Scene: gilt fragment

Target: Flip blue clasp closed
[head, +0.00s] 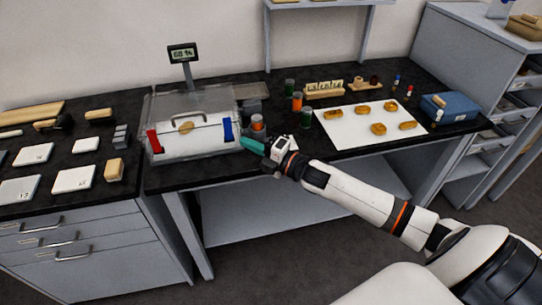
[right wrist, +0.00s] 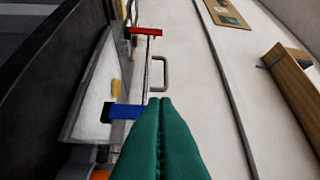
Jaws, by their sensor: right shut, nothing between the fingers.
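A white case (head: 190,142) with a curved handle and a translucent grey top stands on the black bench. The blue clasp (head: 228,128) is at the right end of its front and the red clasp (head: 154,141) at the left end. My right gripper (head: 244,142) is shut and empty, its teal fingers just right of the blue clasp. In the right wrist view the fingertips (right wrist: 153,101) are beside the blue clasp (right wrist: 127,111); I cannot tell whether they touch. The clasp sticks out there, and the red clasp (right wrist: 146,31) is farther off. My left gripper is not in view.
Orange and green jars (head: 297,101) stand right of the case. A white sheet (head: 345,126) with several gilt pieces and a blue box (head: 449,107) lie farther right. A display (head: 183,53) on a post stands behind the case. White tiles (head: 74,179) lie at left.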

